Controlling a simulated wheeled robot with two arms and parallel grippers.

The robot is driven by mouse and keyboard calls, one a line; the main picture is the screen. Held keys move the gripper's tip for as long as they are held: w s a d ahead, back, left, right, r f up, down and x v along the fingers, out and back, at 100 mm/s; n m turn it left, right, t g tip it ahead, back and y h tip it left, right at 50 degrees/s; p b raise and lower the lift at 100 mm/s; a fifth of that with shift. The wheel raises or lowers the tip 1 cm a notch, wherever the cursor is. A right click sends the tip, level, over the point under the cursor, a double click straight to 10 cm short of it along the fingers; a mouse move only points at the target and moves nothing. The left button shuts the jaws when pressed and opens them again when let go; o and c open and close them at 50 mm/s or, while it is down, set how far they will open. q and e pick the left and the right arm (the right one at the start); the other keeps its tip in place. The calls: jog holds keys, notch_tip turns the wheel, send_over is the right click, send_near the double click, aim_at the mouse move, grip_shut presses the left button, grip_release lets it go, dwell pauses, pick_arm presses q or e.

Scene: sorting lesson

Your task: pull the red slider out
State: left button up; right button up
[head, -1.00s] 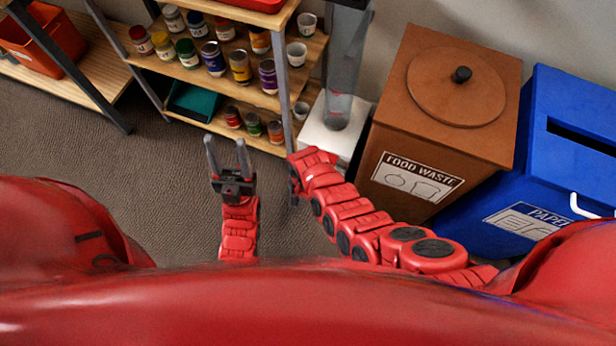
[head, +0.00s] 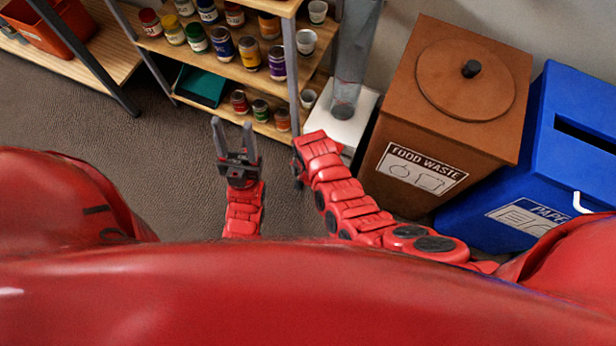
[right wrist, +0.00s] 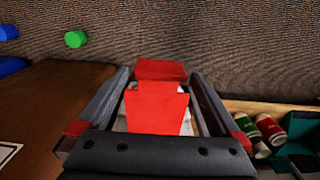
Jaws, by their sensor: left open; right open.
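A red slider (right wrist: 155,110), blocky with a wider cap at its far end, shows in the right wrist view between the two dark fingers of my right gripper (right wrist: 160,75). The fingers are open and lie on either side of it; I cannot tell whether they touch it. A white box (head: 345,118) under a tall grey, see-through column (head: 358,55) stands just beyond my right gripper in the head view; the slider is hidden there. My left gripper (head: 235,135) is open and empty, over the floor to the left.
A wooden shelf (head: 230,58) with several paint jars and a teal tray (head: 200,86) stands left of the white box. A brown food waste bin (head: 440,120) and a blue paper bin (head: 575,150) stand to the right. Green (right wrist: 76,39) and blue pieces lie on the floor.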

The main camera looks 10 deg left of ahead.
notch_tip(320, 180, up, 14)
jog(key=p, duration=0.1)
jog(key=shift+r+p, duration=0.15)
jog(key=shift+p, duration=0.25)
dwell(0.4)
